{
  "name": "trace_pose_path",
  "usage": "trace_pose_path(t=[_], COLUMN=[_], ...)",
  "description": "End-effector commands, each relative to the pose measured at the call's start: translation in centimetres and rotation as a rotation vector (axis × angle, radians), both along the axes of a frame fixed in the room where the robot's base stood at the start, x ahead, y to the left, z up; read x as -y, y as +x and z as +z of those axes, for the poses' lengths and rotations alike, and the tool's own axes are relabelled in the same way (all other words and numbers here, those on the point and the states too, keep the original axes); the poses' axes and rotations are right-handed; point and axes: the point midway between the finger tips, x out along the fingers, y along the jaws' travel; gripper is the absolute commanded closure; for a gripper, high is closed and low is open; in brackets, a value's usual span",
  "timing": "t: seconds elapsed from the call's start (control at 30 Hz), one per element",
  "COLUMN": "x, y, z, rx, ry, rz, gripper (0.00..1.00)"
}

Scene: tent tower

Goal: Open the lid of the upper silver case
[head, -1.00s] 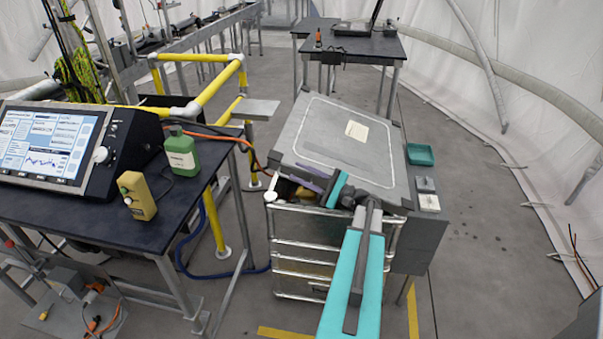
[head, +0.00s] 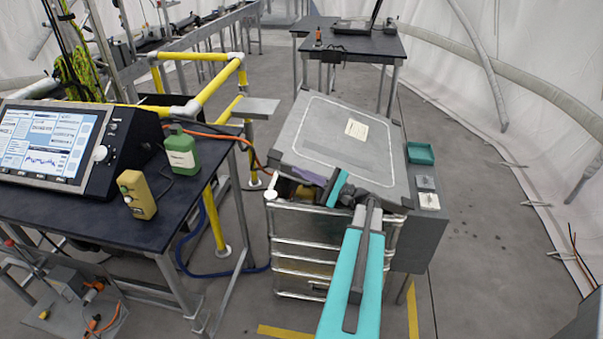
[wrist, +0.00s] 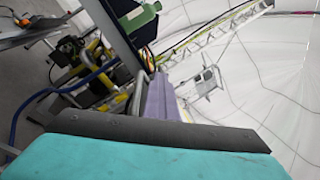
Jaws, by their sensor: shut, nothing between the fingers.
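In the wrist view, the purple fingers (wrist: 160,98) show pressed together beyond the dark gripper body, and the case is not clearly visible.
A dark table (head: 110,215) at left carries a monitor (head: 45,145), a green bottle (head: 181,152) and a yellow device (head: 137,195). Yellow railing (head: 215,80) stands behind it. A teal tray (head: 420,153) sits right of the case. Open floor lies farther right.

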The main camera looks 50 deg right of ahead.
Motion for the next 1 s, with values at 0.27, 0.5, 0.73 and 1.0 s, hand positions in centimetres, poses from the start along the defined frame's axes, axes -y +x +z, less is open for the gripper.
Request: trace_pose_path(t=[0.27, 0.5, 0.73, 1.0], x=[-0.01, -0.02, -0.03, -0.04], y=[0.02, 0.02, 0.03, 0.04], z=[0.0, 0.01, 0.0, 0.0], rx=[0.0, 0.0, 0.0, 0.001], ry=[0.0, 0.0, 0.0, 0.0], rz=[0.0, 0.0, 0.0, 0.001], gripper=[1.0, 1.0, 1.0, 0.72])
